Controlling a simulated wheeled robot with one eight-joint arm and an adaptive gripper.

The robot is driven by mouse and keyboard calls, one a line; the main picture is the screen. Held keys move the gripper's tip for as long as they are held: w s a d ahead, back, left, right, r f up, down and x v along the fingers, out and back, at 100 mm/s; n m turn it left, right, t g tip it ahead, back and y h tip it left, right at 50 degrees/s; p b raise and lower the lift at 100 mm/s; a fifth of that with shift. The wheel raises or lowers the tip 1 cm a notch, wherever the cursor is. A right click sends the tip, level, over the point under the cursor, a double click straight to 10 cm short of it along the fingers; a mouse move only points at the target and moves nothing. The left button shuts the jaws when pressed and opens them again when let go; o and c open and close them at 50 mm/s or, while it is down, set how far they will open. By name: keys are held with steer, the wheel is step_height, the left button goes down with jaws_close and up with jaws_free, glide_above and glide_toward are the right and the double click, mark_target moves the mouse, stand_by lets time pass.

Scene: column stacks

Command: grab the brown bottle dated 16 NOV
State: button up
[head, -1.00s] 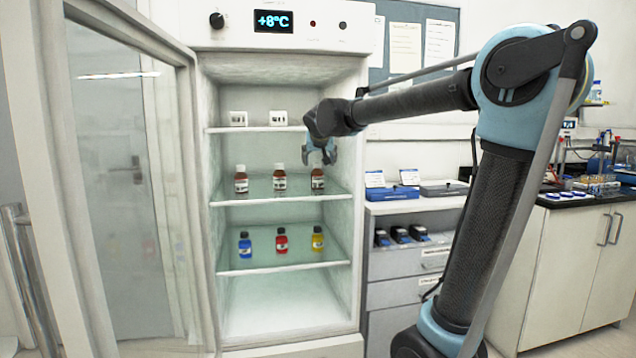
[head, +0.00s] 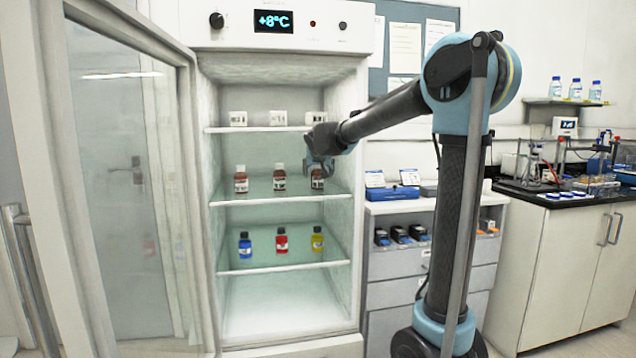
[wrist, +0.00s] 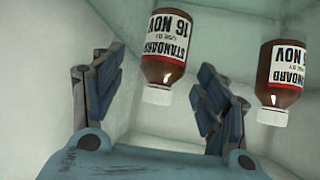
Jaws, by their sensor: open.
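Three brown bottles with white caps and labels stand on the fridge's middle shelf: a left one (head: 241,179), a middle one (head: 279,177) and a right one (head: 317,184). My gripper (head: 320,168) is in front of the right bottle and partly covers it. In the wrist view the gripper (wrist: 160,82) is open and empty. A brown bottle (wrist: 165,50) labelled "STANDARD USE BY 16 NOV" appears between its fingers, cap towards the picture's bottom. A second brown bottle (wrist: 283,85) is beyond the right finger; its label shows NOV, with the day partly cut off.
Blue, red and yellow bottles (head: 281,240) stand on the shelf below. Small white label blocks (head: 278,118) sit on the shelf above. The open glass door (head: 130,180) is at the left, and the fridge's right wall (head: 345,160) is close to my gripper.

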mark_target(318, 170)
steer(key=x, duration=0.4)
steer(key=shift+a, duration=0.15)
steer(key=c, duration=1.3)
steer(key=shift+o, duration=0.2)
